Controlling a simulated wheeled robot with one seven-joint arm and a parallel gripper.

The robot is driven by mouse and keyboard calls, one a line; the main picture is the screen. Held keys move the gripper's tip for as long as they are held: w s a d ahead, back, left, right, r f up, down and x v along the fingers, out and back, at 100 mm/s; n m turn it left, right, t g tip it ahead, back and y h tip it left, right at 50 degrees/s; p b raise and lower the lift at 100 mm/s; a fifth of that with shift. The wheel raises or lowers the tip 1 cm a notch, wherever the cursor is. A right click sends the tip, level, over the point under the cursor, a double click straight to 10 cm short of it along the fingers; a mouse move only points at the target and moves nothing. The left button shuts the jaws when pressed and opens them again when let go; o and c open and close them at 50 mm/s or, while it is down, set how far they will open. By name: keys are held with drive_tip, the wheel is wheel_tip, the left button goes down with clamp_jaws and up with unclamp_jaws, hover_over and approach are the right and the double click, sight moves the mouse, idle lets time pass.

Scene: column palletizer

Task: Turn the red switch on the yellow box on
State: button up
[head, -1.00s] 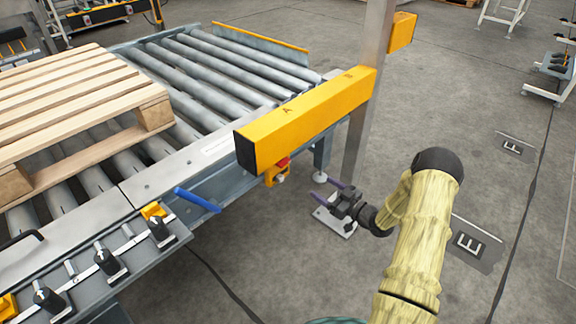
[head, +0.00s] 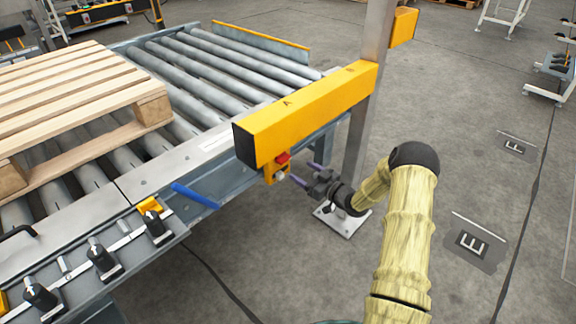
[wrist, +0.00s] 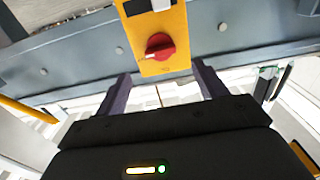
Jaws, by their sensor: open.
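The small yellow box (head: 269,175) hangs on the side of the conveyor frame, under the long yellow beam. Its red switch (head: 283,158) shows in the head view as a small red knob. In the wrist view, the yellow box (wrist: 178,22) is at the top middle, and the round red switch (wrist: 159,46) with its raised grip faces me. My gripper (head: 302,174) is open and empty, to the right of the box, with its purple fingers pointing at it. In the wrist view the fingertips (wrist: 160,72) stand either side of the switch, apparently short of it.
The long yellow beam (head: 310,108) is above my gripper. A grey post (head: 360,130) with a floor plate stands close by on the right. The roller conveyor (head: 215,75) carries a wooden pallet (head: 70,85). A blue handle (head: 195,195) sticks out at left.

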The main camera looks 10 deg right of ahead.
sight(283, 159)
drive_tip(key=b+x, duration=0.2)
drive_tip(key=x, duration=0.6)
drive_tip(key=shift+a, duration=0.1)
drive_tip(key=c, duration=1)
